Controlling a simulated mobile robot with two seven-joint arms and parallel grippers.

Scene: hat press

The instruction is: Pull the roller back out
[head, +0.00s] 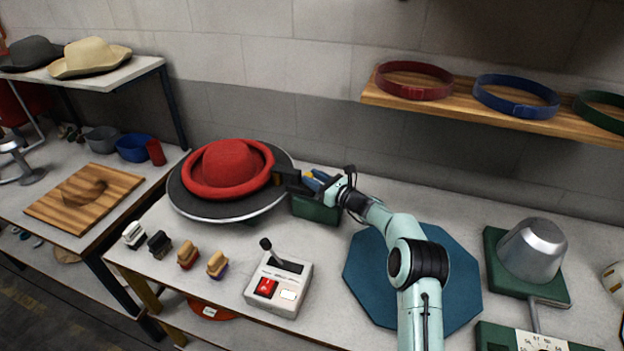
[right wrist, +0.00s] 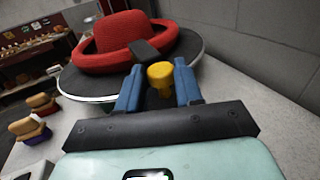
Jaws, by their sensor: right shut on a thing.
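A red hat (head: 226,162) with an upturned rolled brim sits on a round dark plate (head: 205,209). The roller shows as a dark block (right wrist: 146,50) at the right side of the brim, with a yellow knob (right wrist: 160,74) on its near end. My right gripper (head: 313,181) reaches in from the right and is shut on the yellow knob, with one blue finger on each side of it in the right wrist view. The block appears to be at or against the brim; any small gap cannot be told. My left gripper is not in view.
A green base (head: 316,210) stands under the roller. A control box (head: 278,284) with a lever and red switch is at the front. Several brushes (head: 187,254) stand left of it. A blue octagonal mat (head: 455,270) and a metal dome (head: 533,250) are to the right.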

